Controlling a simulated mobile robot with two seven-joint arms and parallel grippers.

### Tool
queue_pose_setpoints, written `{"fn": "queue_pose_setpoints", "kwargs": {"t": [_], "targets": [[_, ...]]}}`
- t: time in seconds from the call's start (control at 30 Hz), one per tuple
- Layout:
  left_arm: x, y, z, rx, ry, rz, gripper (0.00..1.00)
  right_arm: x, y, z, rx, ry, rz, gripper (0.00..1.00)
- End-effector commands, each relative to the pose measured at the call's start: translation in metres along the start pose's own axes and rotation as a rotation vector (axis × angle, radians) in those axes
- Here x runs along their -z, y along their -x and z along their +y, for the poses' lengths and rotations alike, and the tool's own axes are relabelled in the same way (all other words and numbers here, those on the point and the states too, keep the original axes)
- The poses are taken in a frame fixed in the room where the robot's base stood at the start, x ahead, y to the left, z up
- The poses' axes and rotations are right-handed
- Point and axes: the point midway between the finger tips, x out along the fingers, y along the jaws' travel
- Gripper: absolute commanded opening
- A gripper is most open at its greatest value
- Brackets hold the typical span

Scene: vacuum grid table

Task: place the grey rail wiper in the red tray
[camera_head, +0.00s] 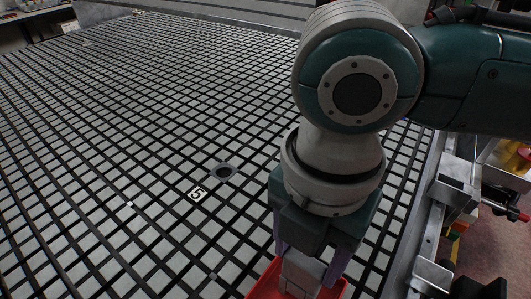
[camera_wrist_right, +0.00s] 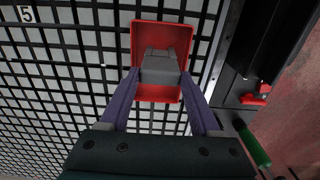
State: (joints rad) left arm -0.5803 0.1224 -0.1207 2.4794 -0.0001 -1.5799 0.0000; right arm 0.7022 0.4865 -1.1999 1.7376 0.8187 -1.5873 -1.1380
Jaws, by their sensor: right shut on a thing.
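The grey rail wiper (camera_head: 301,274) is a small blocky piece between the purple fingers of my right gripper (camera_head: 308,262). In the right wrist view the wiper (camera_wrist_right: 160,69) sits between the fingertips of the right gripper (camera_wrist_right: 159,80), which is shut on it. The red tray (camera_head: 264,286) is at the bottom edge of the head view, partly hidden by the gripper and wiper. In the right wrist view the red tray (camera_wrist_right: 148,29) lies behind the wiper, which is over its inside. I cannot tell whether the wiper touches the tray floor. My left gripper is not in view.
Metal brackets (camera_head: 452,200) line the table's right edge. A green-handled item (camera_wrist_right: 254,150) lies beyond that edge.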

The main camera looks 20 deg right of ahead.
Motion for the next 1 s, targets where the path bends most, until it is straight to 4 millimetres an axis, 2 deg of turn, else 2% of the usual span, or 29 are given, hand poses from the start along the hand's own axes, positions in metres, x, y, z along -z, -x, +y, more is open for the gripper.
{"fn": "queue_pose_setpoints", "kwargs": {"t": [0.43, 0.47, 0.7, 1.0], "targets": [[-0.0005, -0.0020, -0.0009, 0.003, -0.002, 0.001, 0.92, -0.0001, -0.0093, 0.0000, 0.000, 0.000, 0.000, 0.00], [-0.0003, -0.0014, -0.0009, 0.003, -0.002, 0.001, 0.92, -0.0001, -0.0085, 0.0000, 0.000, 0.000, 0.000, 0.67], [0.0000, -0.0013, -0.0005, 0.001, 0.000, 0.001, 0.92, -0.0002, -0.0082, -0.0001, 0.000, 0.000, -0.001, 0.94], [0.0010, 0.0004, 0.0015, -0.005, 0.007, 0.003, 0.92, -0.0004, -0.0040, 0.0001, -0.001, 0.000, -0.001, 0.94]]}}
